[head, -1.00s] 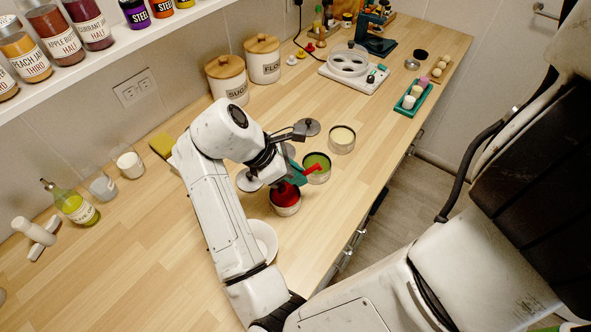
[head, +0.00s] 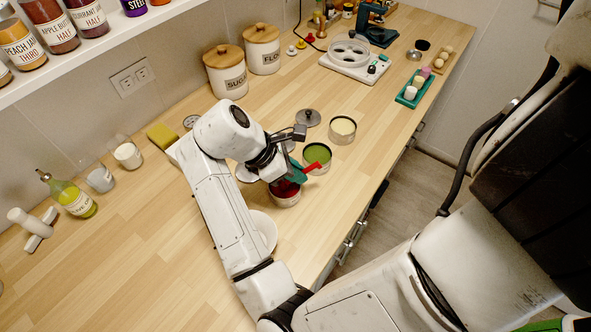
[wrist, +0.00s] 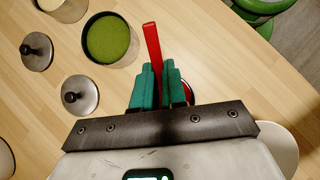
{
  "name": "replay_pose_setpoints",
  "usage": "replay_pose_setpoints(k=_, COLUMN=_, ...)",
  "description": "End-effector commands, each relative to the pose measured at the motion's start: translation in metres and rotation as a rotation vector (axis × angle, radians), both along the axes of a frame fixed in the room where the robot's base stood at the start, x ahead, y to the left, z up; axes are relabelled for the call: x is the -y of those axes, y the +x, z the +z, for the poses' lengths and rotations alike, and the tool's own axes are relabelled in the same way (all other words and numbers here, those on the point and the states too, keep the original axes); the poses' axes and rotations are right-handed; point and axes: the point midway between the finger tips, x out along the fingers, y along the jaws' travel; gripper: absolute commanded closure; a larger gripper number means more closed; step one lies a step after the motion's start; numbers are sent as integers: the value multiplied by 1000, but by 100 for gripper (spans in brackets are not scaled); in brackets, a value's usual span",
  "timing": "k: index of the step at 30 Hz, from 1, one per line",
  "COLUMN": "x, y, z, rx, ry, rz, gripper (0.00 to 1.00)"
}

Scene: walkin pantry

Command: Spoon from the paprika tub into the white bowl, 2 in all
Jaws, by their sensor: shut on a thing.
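My gripper (wrist: 158,88) has teal fingers shut on the red spoon (wrist: 151,42), whose handle sticks out past the fingertips. In the head view my gripper (head: 293,174) is right over the paprika tub (head: 286,200), a metal tub with red powder. The spoon's bowl end is hidden, so I cannot tell whether it is in the powder or loaded. The white bowl (head: 266,226) stands just nearer than the tub, partly behind my arm. Its rim also shows at the lower right of the wrist view (wrist: 285,146).
A tub of green powder (head: 317,156) and a tub of cream powder (head: 342,130) stand beyond the paprika. A grey knobbed lid (head: 308,118) lies near them. The counter's front edge is close on the right.

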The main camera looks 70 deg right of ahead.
Motion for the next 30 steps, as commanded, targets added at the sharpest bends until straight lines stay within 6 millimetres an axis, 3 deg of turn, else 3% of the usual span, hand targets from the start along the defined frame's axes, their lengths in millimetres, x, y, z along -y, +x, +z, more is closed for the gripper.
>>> replay_pose_setpoints(k=14, x=0, y=0, z=1, rx=0, ry=0, rz=0, gripper=100)
replay_pose_setpoints(k=30, x=0, y=0, z=25, rx=0, ry=0, rz=1, gripper=100)
